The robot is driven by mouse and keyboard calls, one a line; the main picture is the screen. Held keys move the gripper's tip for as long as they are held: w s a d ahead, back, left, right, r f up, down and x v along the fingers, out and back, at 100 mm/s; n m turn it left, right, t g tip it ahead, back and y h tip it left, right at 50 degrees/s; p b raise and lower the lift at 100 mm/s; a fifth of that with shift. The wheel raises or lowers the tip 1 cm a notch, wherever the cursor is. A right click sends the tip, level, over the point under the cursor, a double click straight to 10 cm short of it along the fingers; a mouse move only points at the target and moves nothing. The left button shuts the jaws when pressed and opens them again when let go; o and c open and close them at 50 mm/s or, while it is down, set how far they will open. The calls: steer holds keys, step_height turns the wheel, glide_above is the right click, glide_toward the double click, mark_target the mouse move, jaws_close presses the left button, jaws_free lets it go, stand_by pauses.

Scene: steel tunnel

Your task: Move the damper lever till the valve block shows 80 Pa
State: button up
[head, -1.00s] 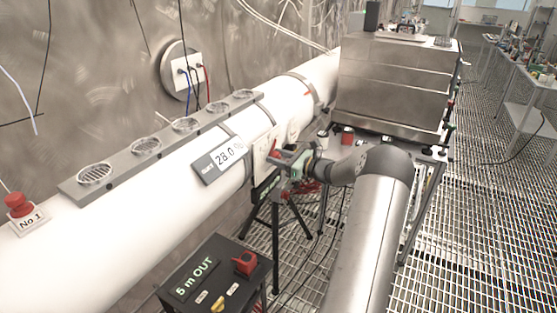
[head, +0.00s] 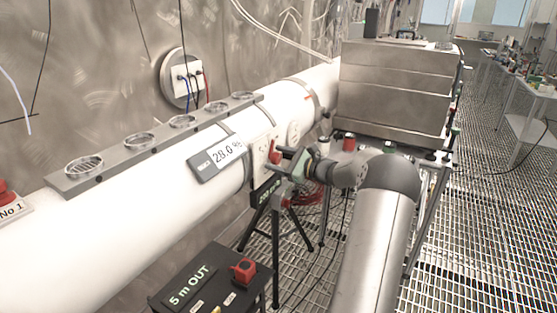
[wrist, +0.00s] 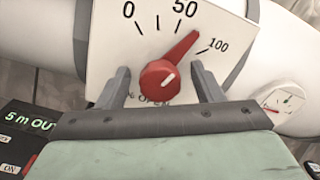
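The damper lever is a red knob with a pointer (wrist: 160,80) on a white dial plate (wrist: 110,40) marked 0, 50, 100 and "% OPEN". Its pointer lies between 50 and 100. In the head view the red lever (head: 275,151) is small on the white pipe's side. My gripper (wrist: 160,72) is open, one finger on each side of the knob, with gaps visible on both sides. In the head view my gripper (head: 284,158) is at the dial plate. A grey display block (head: 218,156) on the pipe reads 28.0; its unit and label are too small to read surely.
A black "5 m OUT" box (head: 210,282) with a red button stands below the pipe. A small round gauge (wrist: 283,104) sits right of the dial. A steel cabinet (head: 395,90) stands behind my arm. A grey rail with round grilles (head: 140,141) runs along the pipe.

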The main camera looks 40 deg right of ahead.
steer(key=b+v, duration=0.1)
steer(key=v, duration=1.6)
steer(key=shift+s, duration=0.2)
steer(key=w+a+n+g+y+p, duration=0.1)
steer(key=w+a+n+g, duration=0.15)
steer(key=a, duration=0.65)
steer(key=w+a+n+g+y, duration=0.2)
steer(key=a+n+g, duration=0.15)
steer(key=a, duration=0.55)
steer(key=s+a+n+g+h+p, duration=0.1)
steer(key=s+a+n+g, duration=0.25)
steer(key=a, duration=0.55)
steer(key=s+a+n+g+h+p, duration=0.15)
steer(key=a+n+g, duration=0.25)
steer(key=a, duration=0.5)
steer(key=s+a+n+g+h+p, duration=0.1)
steer(key=s+a+n+h, duration=0.2)
steer(key=s+n, duration=0.3)
steer(key=s+a+f+n+g+h+p, duration=0.1)
steer(key=s+a+n+h, duration=0.3)
steer(key=s, duration=0.9)
steer(key=a+n, duration=0.2)
steer(key=n, duration=0.1)
steer(key=shift+a+f+g+p, duration=0.15)
steer(key=shift+f+g+p, duration=0.15)
steer(key=shift+f+g, duration=0.05)
